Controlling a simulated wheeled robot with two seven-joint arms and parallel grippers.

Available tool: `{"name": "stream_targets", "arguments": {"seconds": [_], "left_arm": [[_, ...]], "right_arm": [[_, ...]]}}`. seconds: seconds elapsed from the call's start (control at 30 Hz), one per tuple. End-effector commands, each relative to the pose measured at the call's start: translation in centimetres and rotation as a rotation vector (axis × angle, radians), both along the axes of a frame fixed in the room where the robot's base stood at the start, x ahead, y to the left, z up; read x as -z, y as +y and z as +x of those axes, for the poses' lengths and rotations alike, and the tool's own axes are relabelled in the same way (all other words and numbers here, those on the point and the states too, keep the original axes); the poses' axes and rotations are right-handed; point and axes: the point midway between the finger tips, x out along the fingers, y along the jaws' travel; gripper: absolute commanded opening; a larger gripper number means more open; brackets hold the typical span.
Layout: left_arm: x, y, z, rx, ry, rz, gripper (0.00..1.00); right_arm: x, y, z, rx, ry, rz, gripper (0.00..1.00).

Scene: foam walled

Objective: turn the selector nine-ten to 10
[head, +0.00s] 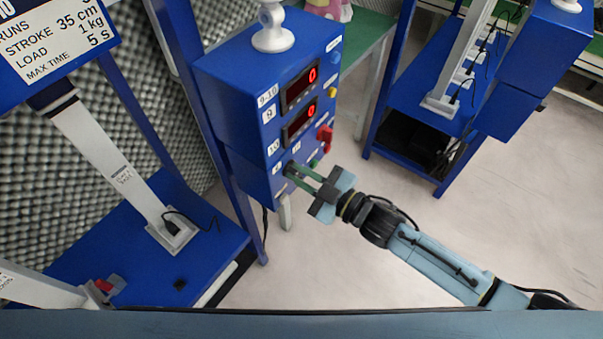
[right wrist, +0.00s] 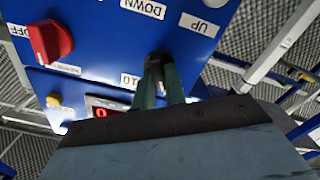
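The blue control box (head: 240,75) stands in the middle of the head view, with two red displays reading 0. The labels 9-10, 9 and 10 run down its left side. My right gripper (head: 291,169) reaches the lower left of the panel. In the right wrist view its two green fingers (right wrist: 160,82) stand on either side of a dark selector knob (right wrist: 155,66) and appear closed on it. A label reading 10 is beside the fingers. The fingers partly hide the knob, so I cannot tell its pointing direction. My left gripper is not in view.
A red knob (head: 324,138) sits to the right on the same panel; it also shows in the right wrist view (right wrist: 49,42). A white fixture (head: 272,32) stands on top of the box.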

Motion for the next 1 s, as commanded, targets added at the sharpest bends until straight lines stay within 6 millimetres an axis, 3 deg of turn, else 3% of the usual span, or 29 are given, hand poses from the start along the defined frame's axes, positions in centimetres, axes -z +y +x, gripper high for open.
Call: {"name": "stream_targets", "arguments": {"seconds": [0.47,1.0], "left_arm": [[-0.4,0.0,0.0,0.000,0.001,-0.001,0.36],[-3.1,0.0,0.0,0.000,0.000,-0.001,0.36]], "right_arm": [[-0.1,0.0,0.0,0.000,0.037,0.027,0.00],[-0.3,-0.1,0.1,-0.001,0.380,0.276,0.00]]}}
